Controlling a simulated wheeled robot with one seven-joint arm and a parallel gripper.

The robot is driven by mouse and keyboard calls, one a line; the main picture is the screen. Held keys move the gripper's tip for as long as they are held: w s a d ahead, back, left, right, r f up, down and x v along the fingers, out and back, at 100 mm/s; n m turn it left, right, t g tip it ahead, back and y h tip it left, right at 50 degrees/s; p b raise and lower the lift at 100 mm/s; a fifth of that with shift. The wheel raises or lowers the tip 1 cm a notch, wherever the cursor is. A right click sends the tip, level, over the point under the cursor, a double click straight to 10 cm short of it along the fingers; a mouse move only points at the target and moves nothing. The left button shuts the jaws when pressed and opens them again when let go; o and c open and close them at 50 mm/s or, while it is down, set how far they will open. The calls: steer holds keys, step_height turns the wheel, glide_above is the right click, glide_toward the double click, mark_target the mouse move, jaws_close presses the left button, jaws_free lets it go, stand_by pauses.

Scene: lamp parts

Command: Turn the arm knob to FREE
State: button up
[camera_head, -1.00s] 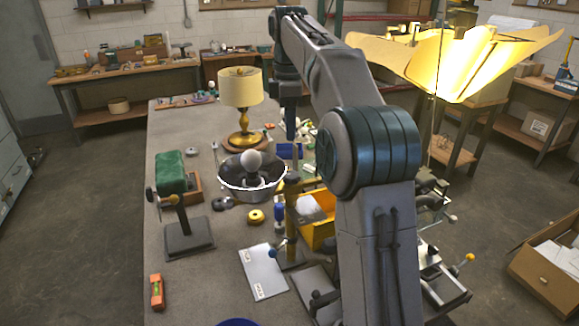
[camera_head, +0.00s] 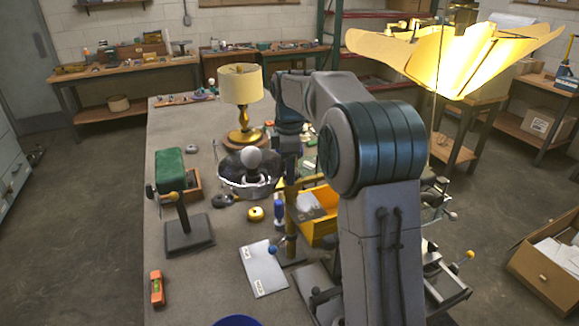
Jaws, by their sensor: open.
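A brass post (camera_head: 291,218) stands on a dark base right of the table's middle. A lever with a blue ball (camera_head: 272,249) sticks out low on its left side. A green-padded stand (camera_head: 170,172) at the left has a small brass knob (camera_head: 173,196) on its side. I cannot tell which of these is the arm knob, and no FREE mark can be read. My gripper (camera_head: 289,174) points down at the top of the brass post, right of the metal bowl. It is open; its fingertips are small and hard to make out. I cannot tell whether it touches the post.
A metal bowl with a bulb (camera_head: 236,188), a lit lamp (camera_head: 241,95) and a yellow bin (camera_head: 322,232) stand close by. A pale labelled sheet (camera_head: 264,272) lies in front of the post. An orange level (camera_head: 157,289) lies front left. The table's left front is mostly clear.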

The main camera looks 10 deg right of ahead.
steer(key=shift+f, duration=0.1)
steer(key=c, duration=1)
steer(key=shift+n, duration=0.3)
steer(key=shift+s+n+p, duration=0.1)
steer(key=shift+n+p, duration=0.7)
steer(key=shift+n, duration=1.9)
steer(key=o, duration=1)
